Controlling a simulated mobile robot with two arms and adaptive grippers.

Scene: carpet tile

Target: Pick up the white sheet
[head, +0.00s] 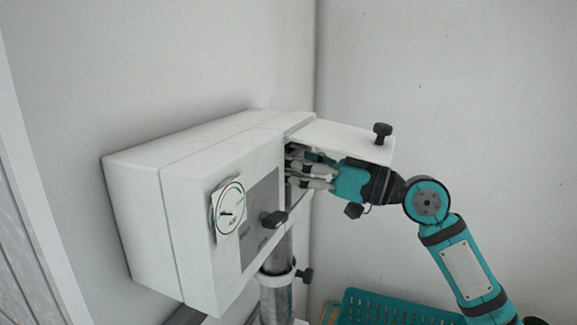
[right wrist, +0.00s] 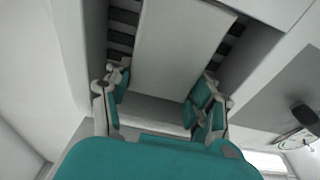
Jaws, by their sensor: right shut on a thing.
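The white sheet (right wrist: 180,45) shows in the right wrist view as a flat pale panel running away between my fingers, with dark slots on both sides of it. My right gripper (right wrist: 163,80) has one finger at each side edge of the sheet and is shut on it. In the head view my right gripper (head: 308,170) reaches into the open right side of a white wall box (head: 190,165). The sheet cannot be told apart inside the box there. My left gripper is in neither view.
A white flap (head: 345,138) with a black knob (head: 382,129) stands out above my right gripper. A round dial (head: 229,208) and a dark handle (head: 273,219) are on the box front. A grey pipe (head: 277,290) runs below, and a teal basket (head: 385,309) sits lower right.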

